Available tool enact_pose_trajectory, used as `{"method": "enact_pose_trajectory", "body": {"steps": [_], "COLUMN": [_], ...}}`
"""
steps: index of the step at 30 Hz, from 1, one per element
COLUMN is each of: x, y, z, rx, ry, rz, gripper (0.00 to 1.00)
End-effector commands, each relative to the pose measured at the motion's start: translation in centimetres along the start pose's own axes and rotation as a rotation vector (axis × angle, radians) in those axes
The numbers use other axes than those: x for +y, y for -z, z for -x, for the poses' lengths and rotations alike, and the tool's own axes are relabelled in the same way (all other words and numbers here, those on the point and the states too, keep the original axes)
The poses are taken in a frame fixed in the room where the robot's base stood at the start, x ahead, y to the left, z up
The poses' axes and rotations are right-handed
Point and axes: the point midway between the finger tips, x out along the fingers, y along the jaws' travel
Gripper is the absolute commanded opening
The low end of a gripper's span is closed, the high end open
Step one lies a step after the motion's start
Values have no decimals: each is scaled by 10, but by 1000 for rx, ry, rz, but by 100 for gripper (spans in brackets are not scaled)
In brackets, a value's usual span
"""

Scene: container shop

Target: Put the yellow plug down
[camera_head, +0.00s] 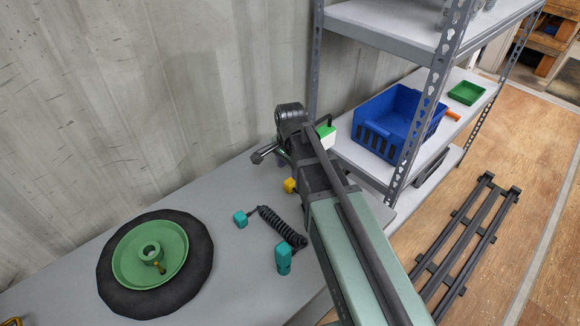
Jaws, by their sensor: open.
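The yellow plug (290,185) is a small yellow block at the left edge of my arm, low over or on the grey bench. My arm hides part of it, and I cannot tell whether it touches the bench. My gripper (268,153) shows only in part below the dark wrist, up and to the left of the plug. Its jaws are open, and I see nothing held between them. A black coiled cable (281,228) lies on the bench, with a teal plug (240,219) at its left end and a teal block (284,259) near its lower end.
A wheel with a green hub (150,252) lies on the bench at left. A metal shelf at right holds a blue bin (394,122) and a green tray (467,93). A dark rack (462,245) lies on the wooden floor. The bench between wheel and cable is clear.

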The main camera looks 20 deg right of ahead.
Motion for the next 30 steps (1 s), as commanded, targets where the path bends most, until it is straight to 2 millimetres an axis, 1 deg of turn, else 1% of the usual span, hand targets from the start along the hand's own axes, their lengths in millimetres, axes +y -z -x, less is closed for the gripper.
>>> {"method": "enact_pose_trajectory", "body": {"steps": [1, 3, 6, 11, 13, 14, 15, 17, 18, 21, 24, 30], "x": [0, 0, 0, 3, 17, 26, 42, 66, 81, 107, 115, 113], "y": [0, 0, 0, -2, -8, -13, -21, -34, -41, -54, -59, -58], "z": [28, 40, 47, 45, 44, 44, 44, 44, 44, 44, 44, 44], "rx": [0, 0, 0, 0, 0, 0, 0, 0, 0, 0, 0, 0], "ry": [0, 0, 0, 0, 0, 0, 0, -1, -1, -1, -1, -1], "rz": [0, 0, 0, 17, 115, 191, 316, 533, 674, 957, 1086, 1099], "gripper": [57, 57, 57, 57, 57, 57, 57, 57, 57, 57, 57, 57]}}
